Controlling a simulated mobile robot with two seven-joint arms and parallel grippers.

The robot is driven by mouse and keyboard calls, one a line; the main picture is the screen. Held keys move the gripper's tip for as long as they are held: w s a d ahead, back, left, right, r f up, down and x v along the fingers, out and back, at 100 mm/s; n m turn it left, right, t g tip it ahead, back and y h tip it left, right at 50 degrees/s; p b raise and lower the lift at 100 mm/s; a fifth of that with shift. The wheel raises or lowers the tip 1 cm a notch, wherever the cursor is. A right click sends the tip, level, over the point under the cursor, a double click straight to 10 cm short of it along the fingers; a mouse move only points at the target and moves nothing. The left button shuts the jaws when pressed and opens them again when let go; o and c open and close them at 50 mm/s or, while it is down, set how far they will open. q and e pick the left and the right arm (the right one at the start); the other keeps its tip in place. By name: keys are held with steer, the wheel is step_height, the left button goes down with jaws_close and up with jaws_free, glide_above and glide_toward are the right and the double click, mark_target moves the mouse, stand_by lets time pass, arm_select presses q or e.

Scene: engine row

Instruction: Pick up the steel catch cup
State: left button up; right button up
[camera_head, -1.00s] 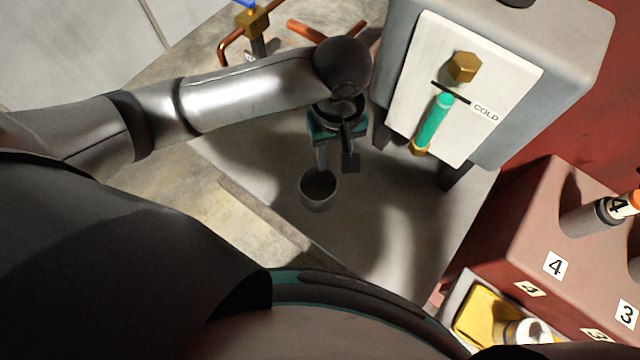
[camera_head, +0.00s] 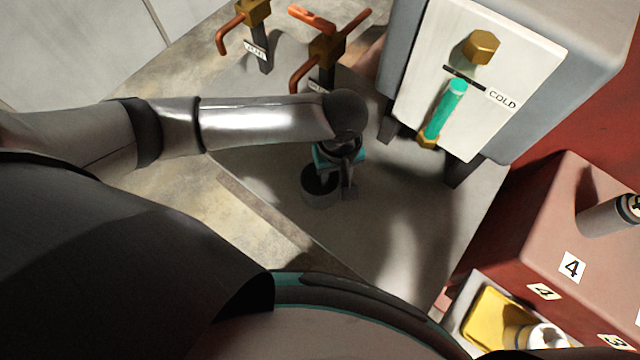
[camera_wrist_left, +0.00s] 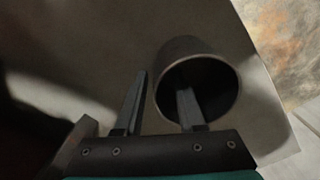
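The steel catch cup (camera_head: 319,199) is a dark grey open cup standing upright on the grey metal surface. My left gripper (camera_head: 336,186) is over its right side, pointing down, with its fingers apart. In the left wrist view the cup (camera_wrist_left: 222,88) shows its open mouth. One finger of my left gripper (camera_wrist_left: 161,86) reaches over or into the mouth, and the other is outside, beside the wall. The wall lies between the fingers; I cannot tell whether either touches it. My right gripper is not in view.
Brass valves (camera_head: 327,48) with copper-coloured handles and spouts stand behind the arm. A grey tank with a white COLD panel (camera_head: 500,60) stands to the right on dark legs. A red-brown numbered block (camera_head: 540,225) and a yellow tray (camera_head: 488,315) are at the lower right.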

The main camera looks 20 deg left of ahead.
arm_select(q)
jaws_close()
stand_by(1.4)
